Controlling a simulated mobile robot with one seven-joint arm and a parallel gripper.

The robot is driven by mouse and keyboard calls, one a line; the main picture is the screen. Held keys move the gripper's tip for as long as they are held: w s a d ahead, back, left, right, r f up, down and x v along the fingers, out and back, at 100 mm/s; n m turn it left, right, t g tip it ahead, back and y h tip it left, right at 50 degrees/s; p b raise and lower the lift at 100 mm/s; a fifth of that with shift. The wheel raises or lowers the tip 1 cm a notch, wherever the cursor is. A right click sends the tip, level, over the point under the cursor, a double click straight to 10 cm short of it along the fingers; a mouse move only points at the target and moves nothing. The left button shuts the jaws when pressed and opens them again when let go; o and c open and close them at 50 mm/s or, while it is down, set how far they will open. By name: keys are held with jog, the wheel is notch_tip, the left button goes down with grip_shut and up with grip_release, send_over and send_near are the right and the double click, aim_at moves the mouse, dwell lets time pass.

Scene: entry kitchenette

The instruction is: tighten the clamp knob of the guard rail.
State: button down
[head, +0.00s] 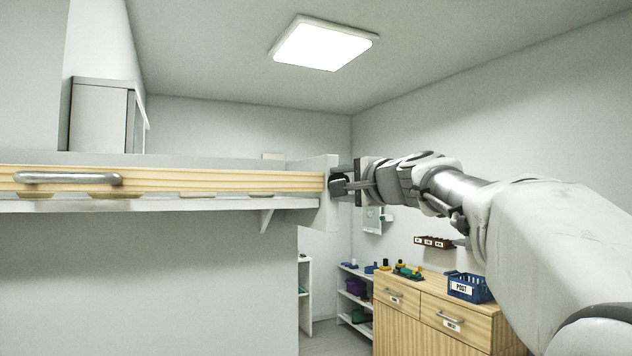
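The guard rail (225,181) is a long pale wooden bar that runs across the front of a raised white shelf in the head view. A metal handle (68,178) is fixed on its left part. Its right end meets a white upright bracket (327,215). A dark round clamp knob (338,184) sits on the right side of this bracket. My gripper (346,183) reaches in from the right, level, with its fingers at the knob. The fingers and palm partly hide the knob. I cannot tell whether the fingers are closed on it.
A grey cabinet (100,118) stands on the shelf at the left. Below right are a wooden drawer unit (405,310) with a blue POST basket (470,287) on it, and a low white shelf unit (353,300). The space above my arm is clear.

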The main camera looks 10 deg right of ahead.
jog(key=shift+f+m, duration=0.2)
jog(key=shift+m, duration=0.4)
jog(key=shift+c, duration=1.5)
grip_release()
jog(key=shift+r, duration=0.15)
jog(key=shift+s, duration=0.1)
jog(key=b+v, duration=0.1)
jog(key=v, duration=1.6)
jog(key=shift+s, duration=0.15)
